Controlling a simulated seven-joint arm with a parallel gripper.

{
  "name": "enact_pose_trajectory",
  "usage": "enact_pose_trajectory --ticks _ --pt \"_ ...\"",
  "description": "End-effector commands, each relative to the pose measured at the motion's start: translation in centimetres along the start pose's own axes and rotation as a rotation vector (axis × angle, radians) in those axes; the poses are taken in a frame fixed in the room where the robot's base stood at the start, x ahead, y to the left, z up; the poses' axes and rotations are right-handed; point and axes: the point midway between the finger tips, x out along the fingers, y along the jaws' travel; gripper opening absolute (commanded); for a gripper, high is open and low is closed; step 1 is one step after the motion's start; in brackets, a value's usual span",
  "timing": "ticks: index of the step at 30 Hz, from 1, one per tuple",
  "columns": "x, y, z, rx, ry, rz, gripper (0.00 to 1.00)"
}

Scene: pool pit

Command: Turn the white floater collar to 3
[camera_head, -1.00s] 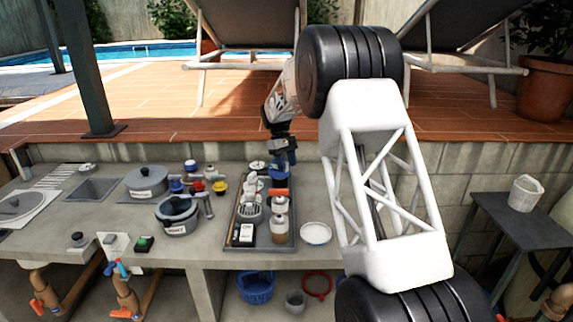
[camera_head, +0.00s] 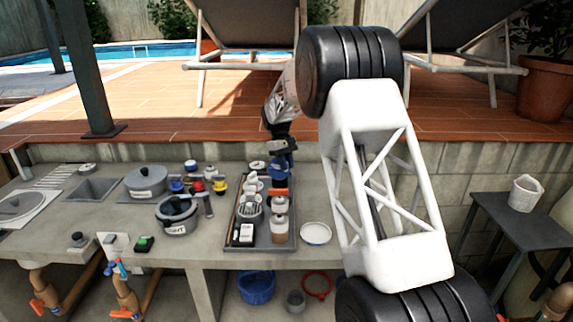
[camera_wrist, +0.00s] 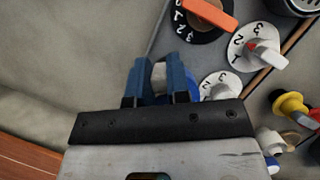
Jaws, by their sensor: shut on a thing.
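My gripper (camera_head: 281,162) points down at the back end of the dark tray. In the wrist view its two blue fingers (camera_wrist: 156,64) are closed around a pale grey-white part with blue around its base (camera_wrist: 159,78). The fingers hide much of it, and no number on it is readable. To its right is a white numbered collar (camera_wrist: 222,80) with a white handle, partly cut off by my gripper body. Further up is another white numbered collar (camera_wrist: 238,50) with a red-dotted white handle. I cannot tell which one is the floater collar.
The tray (camera_head: 292,240) also holds a black numbered dial with an orange handle (camera_wrist: 208,12), jars and a white-labelled box (camera_head: 245,234). A white dish (camera_head: 316,233) lies right of the tray. Coloured valves and a grey pot (camera_head: 178,216) stand to the left.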

Motion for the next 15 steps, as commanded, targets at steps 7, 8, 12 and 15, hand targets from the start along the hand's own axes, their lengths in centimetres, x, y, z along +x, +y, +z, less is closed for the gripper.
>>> enact_pose_trajectory --ticks 7,8,12,15 --pt "-0.1 -0.5 0.0 0.086 0.002 -0.035 0.00" --pt "-0.1 -0.6 0.0 0.102 0.002 -0.042 0.00" --pt "-0.1 -1.0 -0.1 0.191 0.000 -0.079 0.00" --pt "-0.1 -1.4 -0.2 0.267 0.000 -0.111 0.00"
